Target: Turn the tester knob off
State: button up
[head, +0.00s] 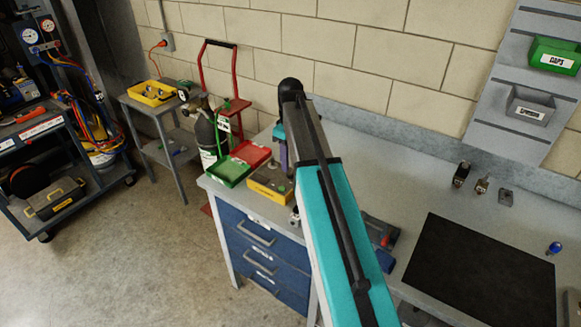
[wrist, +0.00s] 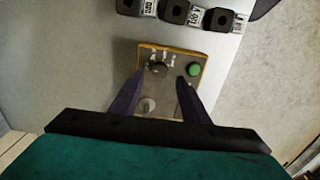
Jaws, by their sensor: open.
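The tester is a yellow-edged box with a grey-brown face (wrist: 170,86), seen from above in the wrist view. Its dark knob (wrist: 158,68) sits near the box's upper left, with small white labels around it. A green round button (wrist: 194,69) is to the right of the knob, and a pale round part (wrist: 147,105) is below it. My gripper (wrist: 160,76) is open, with its purple fingers over the box on either side of the knob. I cannot tell whether they touch it. In the head view the tester (head: 268,186) is on the bench, partly hidden by my arm.
Dark blocks with white labels (wrist: 172,12) stand beside the tester in the wrist view. A green tray (head: 229,172) and a red tray (head: 250,153) lie left of the tester on the bench. A black mat (head: 480,270) lies at the right.

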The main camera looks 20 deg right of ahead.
aim_at(290, 173)
notch_tip(290, 173, up, 9)
jog(key=b, duration=0.1)
jog(key=shift+r+b, duration=0.15)
jog(key=shift+b, duration=0.25)
dwell(0.6)
